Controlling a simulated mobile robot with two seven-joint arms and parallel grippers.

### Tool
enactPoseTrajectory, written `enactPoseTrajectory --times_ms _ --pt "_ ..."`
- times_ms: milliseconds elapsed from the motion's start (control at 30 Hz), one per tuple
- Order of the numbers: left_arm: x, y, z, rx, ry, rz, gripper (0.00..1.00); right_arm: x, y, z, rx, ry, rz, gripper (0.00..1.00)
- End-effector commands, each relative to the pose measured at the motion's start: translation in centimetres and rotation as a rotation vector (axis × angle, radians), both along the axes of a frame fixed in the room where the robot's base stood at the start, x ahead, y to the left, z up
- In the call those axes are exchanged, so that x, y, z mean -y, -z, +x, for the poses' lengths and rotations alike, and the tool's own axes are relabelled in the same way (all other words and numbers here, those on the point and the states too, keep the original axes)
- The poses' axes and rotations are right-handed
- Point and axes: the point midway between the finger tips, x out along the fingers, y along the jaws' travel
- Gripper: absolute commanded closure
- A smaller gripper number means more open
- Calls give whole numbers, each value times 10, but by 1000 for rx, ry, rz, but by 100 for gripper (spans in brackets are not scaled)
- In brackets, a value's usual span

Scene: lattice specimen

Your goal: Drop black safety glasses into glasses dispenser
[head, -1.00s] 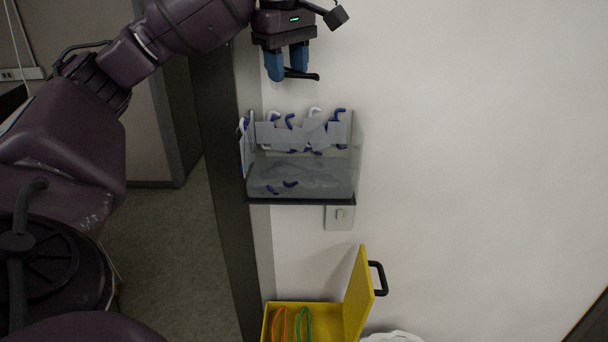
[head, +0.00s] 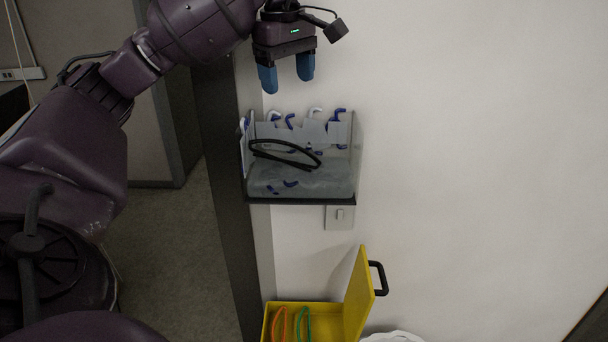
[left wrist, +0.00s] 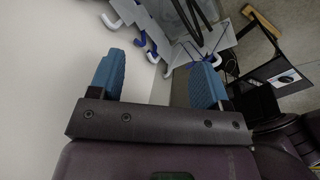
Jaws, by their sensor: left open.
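The black safety glasses (head: 285,154) are at the clear glasses dispenser (head: 322,186) on the wall, tilted across its upper part. I cannot tell whether they rest or are still falling. Their dark frame also shows in the left wrist view (left wrist: 192,22), beyond my fingers. Other glasses with blue and white temple tips are in the dispenser. My left gripper (head: 286,78) is open and empty above the dispenser, apart from the glasses. Its blue fingers stand apart in the left wrist view (left wrist: 160,82). My right gripper is not in view.
A yellow box (head: 356,300) with an open lid and black handle is below the dispenser, with orange and green items inside. A wall switch plate (head: 339,217) is just under the dispenser. A dark post (head: 225,180) stands left. The wall on the right is bare.

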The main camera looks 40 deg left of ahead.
Motion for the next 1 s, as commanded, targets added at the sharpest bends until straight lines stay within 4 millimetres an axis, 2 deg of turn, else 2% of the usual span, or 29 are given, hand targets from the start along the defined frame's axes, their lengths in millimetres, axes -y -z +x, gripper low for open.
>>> enactPoseTrajectory --times_ms 267,1000 --pt "0 -8 -1 2 -1 2 29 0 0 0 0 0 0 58" --pt "6 -76 -12 3 0 1 29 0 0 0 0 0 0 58"
